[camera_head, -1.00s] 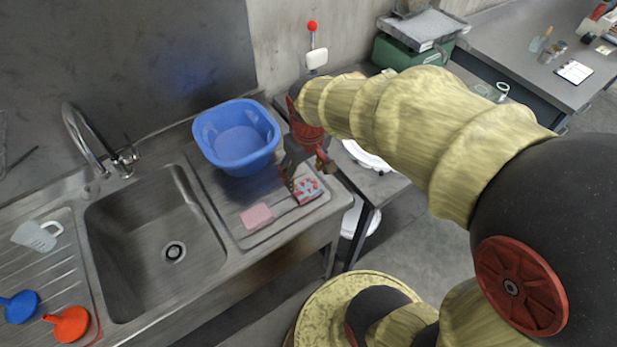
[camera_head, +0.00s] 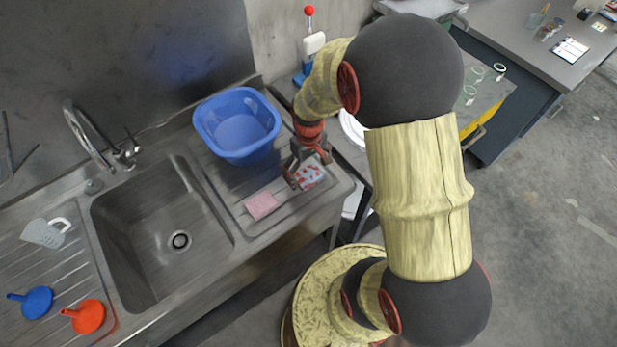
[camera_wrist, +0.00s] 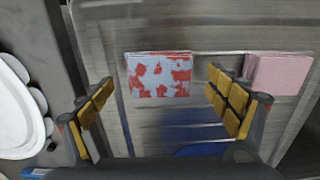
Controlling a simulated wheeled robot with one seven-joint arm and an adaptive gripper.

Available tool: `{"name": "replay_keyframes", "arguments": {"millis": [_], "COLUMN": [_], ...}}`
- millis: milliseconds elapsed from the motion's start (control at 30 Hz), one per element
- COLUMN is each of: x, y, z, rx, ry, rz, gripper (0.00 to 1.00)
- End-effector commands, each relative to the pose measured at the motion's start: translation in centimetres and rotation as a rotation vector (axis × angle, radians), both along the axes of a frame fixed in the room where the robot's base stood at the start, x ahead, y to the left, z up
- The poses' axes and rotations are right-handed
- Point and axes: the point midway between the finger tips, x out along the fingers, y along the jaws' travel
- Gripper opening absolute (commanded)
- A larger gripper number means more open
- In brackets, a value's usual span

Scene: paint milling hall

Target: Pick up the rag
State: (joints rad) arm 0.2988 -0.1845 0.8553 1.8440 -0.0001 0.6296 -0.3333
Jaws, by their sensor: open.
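The rag (camera_head: 310,173) is a folded, light blue-grey cloth with red blotches. It lies on the ribbed drainboard to the right of the sink, near its right end. In the wrist view the rag (camera_wrist: 159,76) lies flat ahead of the fingers, between their lines. My gripper (camera_head: 301,182) is over the rag in the head view and partly covers it. In the wrist view my gripper (camera_wrist: 163,108) has its yellow-padded fingers spread wide with nothing between them. I cannot tell how high the fingertips are above the rag.
A pink cloth or sponge (camera_head: 261,205) lies left of the rag; it also shows in the wrist view (camera_wrist: 280,74). A blue basin (camera_head: 237,127) stands just behind. The sink (camera_head: 160,235) is to the left. A white round dish (camera_wrist: 14,105) lies on the neighbouring surface.

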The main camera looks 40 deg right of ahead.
Motion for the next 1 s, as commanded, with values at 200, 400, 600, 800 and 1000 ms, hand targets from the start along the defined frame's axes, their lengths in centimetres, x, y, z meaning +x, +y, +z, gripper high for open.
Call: {"name": "replay_keyframes", "arguments": {"millis": [200,400,600,800,1000], "x": [0.09,0.09,0.08,0.08,0.08], "y": [-0.03,-0.03,-0.03,-0.03,-0.03], "z": [-0.73,-0.71,-0.70,-0.70,-0.70], "rx": [-0.001,-0.001,-0.001,-0.001,-0.001], "ry": [-0.003,-0.003,-0.003,-0.003,-0.003], "rz": [0.000,0.000,0.000,0.000,0.000], "gripper": [0.89,0.83,0.71,0.60,0.48]}}
